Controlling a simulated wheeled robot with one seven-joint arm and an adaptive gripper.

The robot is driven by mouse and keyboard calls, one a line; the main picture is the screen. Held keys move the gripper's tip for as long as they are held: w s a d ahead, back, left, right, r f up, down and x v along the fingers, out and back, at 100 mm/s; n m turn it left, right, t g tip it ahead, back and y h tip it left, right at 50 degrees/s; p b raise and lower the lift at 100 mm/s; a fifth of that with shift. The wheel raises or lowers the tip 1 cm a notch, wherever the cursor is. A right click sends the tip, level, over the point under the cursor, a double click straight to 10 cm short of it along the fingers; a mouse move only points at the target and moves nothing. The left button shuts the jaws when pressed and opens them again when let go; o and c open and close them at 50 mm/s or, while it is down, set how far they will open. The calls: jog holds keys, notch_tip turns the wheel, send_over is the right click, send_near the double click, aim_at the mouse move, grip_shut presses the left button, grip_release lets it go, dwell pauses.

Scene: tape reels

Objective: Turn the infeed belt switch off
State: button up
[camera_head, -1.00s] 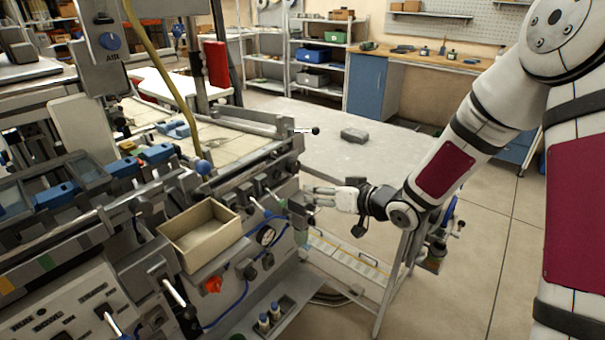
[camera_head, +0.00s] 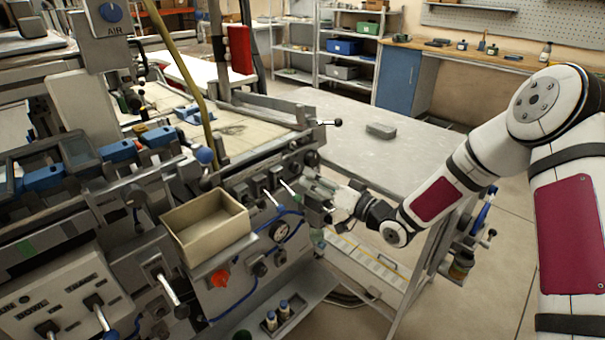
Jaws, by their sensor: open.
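My gripper (camera_head: 320,192) is at the right end of the machine's front face, with its fingers pointing left toward the machine. Its fingers look apart, with nothing visible between them. A row of small switches with levers (camera_head: 264,184) runs along that face, just left of my fingertips. One pale lever (camera_head: 287,188) slants up beside the fingertips; I cannot tell whether they touch. No label for the infeed belt is readable here, so I cannot tell which lever is its switch or how it is set.
More toggle levers (camera_head: 97,308) are at lower left. A ball-ended lever (camera_head: 337,122) juts out above my gripper. A grey table (camera_head: 370,155) stands behind.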

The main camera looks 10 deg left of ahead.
aim_at(295, 168)
jog(key=shift+x, duration=2.8)
jog(key=shift+c, duration=0.5)
grip_shut()
